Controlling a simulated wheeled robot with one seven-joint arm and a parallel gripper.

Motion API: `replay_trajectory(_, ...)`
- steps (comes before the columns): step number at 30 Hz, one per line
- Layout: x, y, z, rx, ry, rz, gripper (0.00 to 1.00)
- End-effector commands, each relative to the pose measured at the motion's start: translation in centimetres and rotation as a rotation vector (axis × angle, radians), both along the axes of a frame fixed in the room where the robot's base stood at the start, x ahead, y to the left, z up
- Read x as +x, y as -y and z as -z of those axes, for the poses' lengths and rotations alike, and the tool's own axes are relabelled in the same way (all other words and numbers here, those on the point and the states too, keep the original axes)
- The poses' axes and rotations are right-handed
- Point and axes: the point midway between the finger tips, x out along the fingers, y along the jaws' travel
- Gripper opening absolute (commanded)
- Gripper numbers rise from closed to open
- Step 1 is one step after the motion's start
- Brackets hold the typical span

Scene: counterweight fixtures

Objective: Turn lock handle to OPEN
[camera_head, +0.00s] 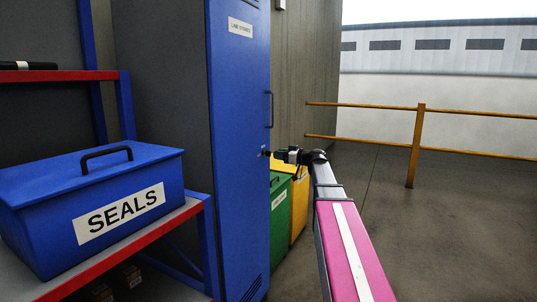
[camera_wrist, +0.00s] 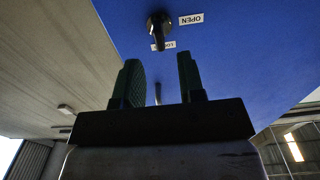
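The lock handle (camera_wrist: 158,28) is a dark round knob with a lever on the blue locker door (camera_wrist: 240,60). In the wrist view, which shows the labels upside down, its lever points down over a partly covered label (camera_wrist: 169,45) that seems to start "LO". The OPEN label (camera_wrist: 191,19) is right of the knob. My gripper (camera_wrist: 159,68) is open and empty, its two dark fingers apart, with the lock handle ahead of the fingertips and roughly centred between them. In the head view my gripper (camera_head: 277,154) is close to the locker's door edge; contact cannot be told.
A dark pull handle (camera_head: 270,109) is on the locker door above my gripper. Green (camera_head: 281,206) and yellow (camera_head: 300,204) bins stand beyond the locker. A blue SEALS box (camera_head: 60,190) sits on a shelf at left. Open floor and a yellow railing (camera_head: 417,140) are at right.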

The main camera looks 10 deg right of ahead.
Motion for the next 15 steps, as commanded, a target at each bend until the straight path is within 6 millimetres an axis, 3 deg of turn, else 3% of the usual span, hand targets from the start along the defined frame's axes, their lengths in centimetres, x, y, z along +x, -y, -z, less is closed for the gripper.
replay_trajectory(6,2.3,-3.0,0.0,0.0,-0.001,-0.002,0.36)
replay_trajectory(15,3.5,-4.7,0.1,0.0,-0.002,0.0,0.36)
